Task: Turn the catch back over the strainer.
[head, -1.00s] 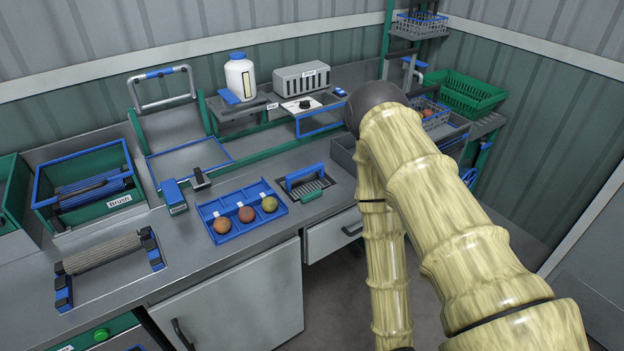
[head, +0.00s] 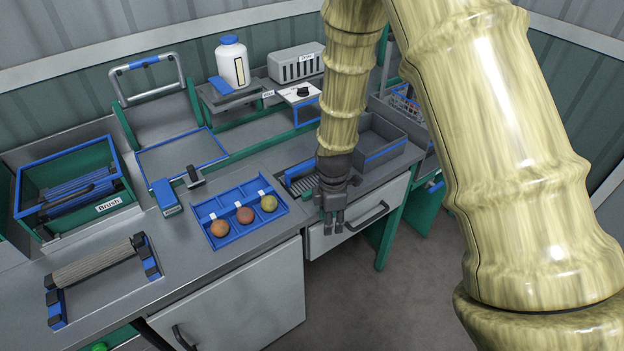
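The strainer (head: 302,185) is a dark slotted grate set in the worktop, right of the blue fruit tray. Part of its blue handle (head: 298,169) shows above it. My gripper (head: 333,231) hangs with its fingers pointing down, in front of the strainer's right side and the worktop's front edge in the head view. It hides the right part of the strainer and the place where a green catch showed earlier. The fingers look close together and hold nothing that I can see. Whether they touch anything cannot be told.
A blue tray (head: 229,241) with three fruits sits left of the strainer. A grey open bin (head: 385,150) stands to the right. A drawer (head: 357,211) with a dark handle is below my gripper. A white bottle (head: 232,63) and grey box stand on the shelf behind.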

